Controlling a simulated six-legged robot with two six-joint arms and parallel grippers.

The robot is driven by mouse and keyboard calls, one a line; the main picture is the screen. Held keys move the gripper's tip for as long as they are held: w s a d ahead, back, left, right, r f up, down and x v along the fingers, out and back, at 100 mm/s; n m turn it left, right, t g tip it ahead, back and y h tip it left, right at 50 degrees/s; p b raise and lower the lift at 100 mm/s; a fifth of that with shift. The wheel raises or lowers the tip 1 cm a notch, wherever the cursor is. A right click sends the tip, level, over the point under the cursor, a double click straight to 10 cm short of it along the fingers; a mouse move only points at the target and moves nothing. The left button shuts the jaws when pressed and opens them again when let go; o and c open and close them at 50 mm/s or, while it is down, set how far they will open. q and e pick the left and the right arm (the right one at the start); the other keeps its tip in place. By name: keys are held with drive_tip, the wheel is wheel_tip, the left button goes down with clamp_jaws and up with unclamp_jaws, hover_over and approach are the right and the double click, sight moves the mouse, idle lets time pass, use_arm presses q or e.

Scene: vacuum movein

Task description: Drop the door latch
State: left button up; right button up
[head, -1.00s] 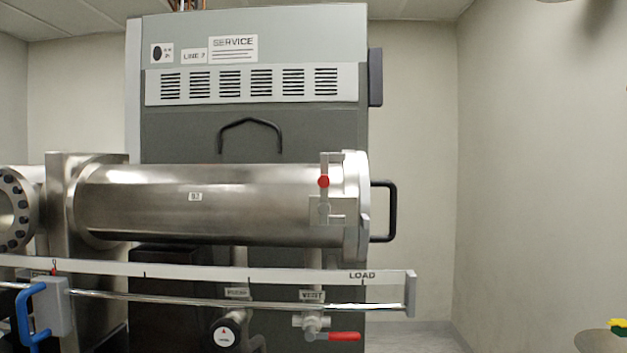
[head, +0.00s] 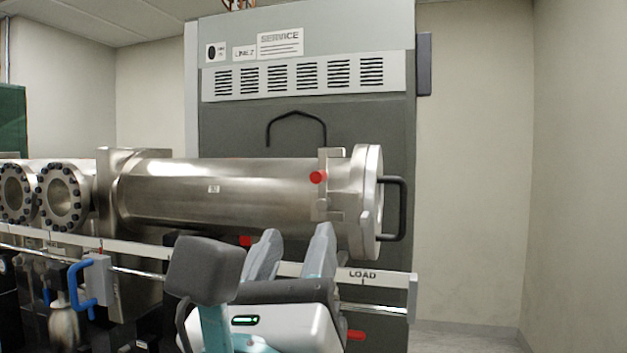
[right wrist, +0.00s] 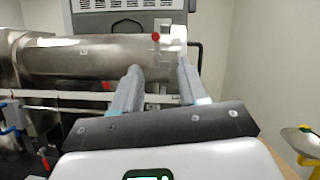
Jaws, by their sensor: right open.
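The door latch (head: 317,177), a small grey bar with a red knob, sits at the right end of the steel chamber tube (head: 210,193), beside the round door flange (head: 368,203). The red knob also shows in the right wrist view (right wrist: 156,37). My right gripper (head: 295,240) is open and empty. Its two grey fingers point up towards the chamber and appear below the latch in the head view. In the right wrist view its fingers (right wrist: 158,70) stand apart, with the latch above and between them. My left gripper is not in view.
A white rail marked LOAD (head: 362,275) runs along the front of the chamber. A blue handle (head: 80,287) is on a carriage at its left. A black door handle (head: 397,208) sticks out right.

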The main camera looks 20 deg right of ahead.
sight(313, 180)
drive_tip(key=p+x, duration=0.2)
drive_tip(key=x, duration=0.2)
drive_tip(key=p+x, duration=0.2)
drive_tip(key=x, duration=0.3)
drive_tip(key=a+p+x, duration=0.1)
drive_tip(key=p+x, duration=0.1)
drive_tip(key=x, duration=0.3)
drive_tip(key=shift+w+r, duration=0.1)
drive_tip(key=shift+w, duration=0.3)
drive_tip(key=shift+w+d, duration=0.3)
drive_tip(key=shift+d+r, duration=0.1)
drive_tip(key=shift+d, duration=0.05)
drive_tip(key=shift+w, duration=0.1)
clamp_jaws()
